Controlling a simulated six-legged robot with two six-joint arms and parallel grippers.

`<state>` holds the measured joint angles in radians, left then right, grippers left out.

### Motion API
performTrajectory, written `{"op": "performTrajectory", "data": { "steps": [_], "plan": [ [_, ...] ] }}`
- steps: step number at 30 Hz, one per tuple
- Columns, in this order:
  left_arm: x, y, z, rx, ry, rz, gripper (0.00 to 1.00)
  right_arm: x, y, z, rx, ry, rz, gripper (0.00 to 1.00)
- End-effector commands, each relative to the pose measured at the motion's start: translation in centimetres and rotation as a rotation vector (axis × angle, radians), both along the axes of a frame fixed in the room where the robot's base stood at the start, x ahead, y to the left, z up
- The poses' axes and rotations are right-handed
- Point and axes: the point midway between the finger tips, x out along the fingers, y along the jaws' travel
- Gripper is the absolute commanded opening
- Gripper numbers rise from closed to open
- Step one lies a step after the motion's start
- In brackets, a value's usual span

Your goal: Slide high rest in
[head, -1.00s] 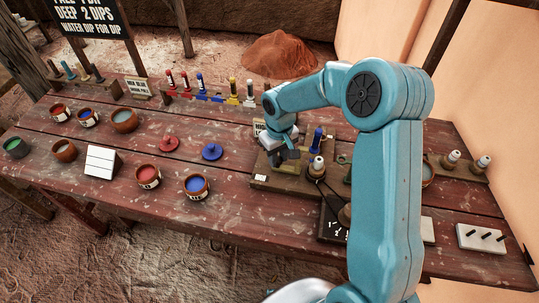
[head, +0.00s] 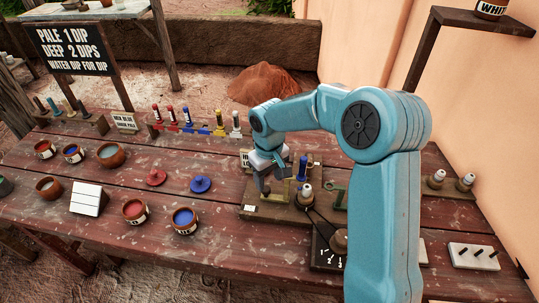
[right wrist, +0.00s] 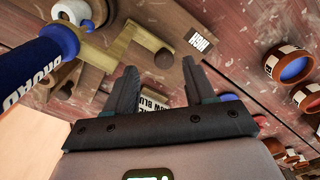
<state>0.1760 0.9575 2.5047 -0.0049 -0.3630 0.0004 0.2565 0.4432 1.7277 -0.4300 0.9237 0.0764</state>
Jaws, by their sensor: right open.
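My right gripper (head: 264,182) is open and empty, low over the left part of a wooden stand on the table. In the right wrist view its two dark fingers (right wrist: 160,88) are spread apart with nothing between them. A small white card reading "HIGH" (right wrist: 200,39) lies on wood beyond the fingers. A blue-handled tool marked "BROAD" (right wrist: 35,70) is at the left of that view, beside a yellowish bar (right wrist: 125,42). In the head view a blue upright handle (head: 302,168) stands just right of the gripper. Which piece is the high rest I cannot tell. My left gripper is not visible.
A white-topped piece (head: 305,190) and a dark numbered plate (head: 325,252) are right of the gripper. A blue lid (head: 200,184) and a red lid (head: 156,177) lie left. Coloured sticks (head: 186,116) line the back.

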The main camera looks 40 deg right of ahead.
Motion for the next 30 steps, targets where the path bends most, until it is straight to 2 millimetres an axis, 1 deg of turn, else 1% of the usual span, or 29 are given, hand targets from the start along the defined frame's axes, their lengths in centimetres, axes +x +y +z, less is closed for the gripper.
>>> {"op": "performTrajectory", "data": {
  "steps": [1, 3, 9, 12, 15, 20, 30],
  "plan": [
    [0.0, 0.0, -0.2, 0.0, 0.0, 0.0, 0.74, 0.1, 0.0, 1.4, -0.001, -0.007, -0.001, 0.54],
    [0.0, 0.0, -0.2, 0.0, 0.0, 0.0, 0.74, 0.1, 0.0, 3.4, -0.002, -0.009, 0.0, 0.54],
    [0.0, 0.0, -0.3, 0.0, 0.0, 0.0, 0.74, -0.1, -0.1, 8.5, -0.002, -0.007, -0.001, 0.54],
    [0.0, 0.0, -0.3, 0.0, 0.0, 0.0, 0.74, -0.2, 0.0, 10.4, 0.0, -0.006, 0.001, 0.54],
    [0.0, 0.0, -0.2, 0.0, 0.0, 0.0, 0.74, -0.2, 0.0, 11.7, 0.0, -0.004, 0.0, 0.54],
    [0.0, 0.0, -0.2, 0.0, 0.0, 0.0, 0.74, -0.3, -0.1, 12.6, 0.0, -0.002, 0.0, 0.54],
    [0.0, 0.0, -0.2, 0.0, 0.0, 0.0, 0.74, -0.3, -0.1, 12.6, 0.0, -0.002, -0.001, 0.54]
  ]
}}
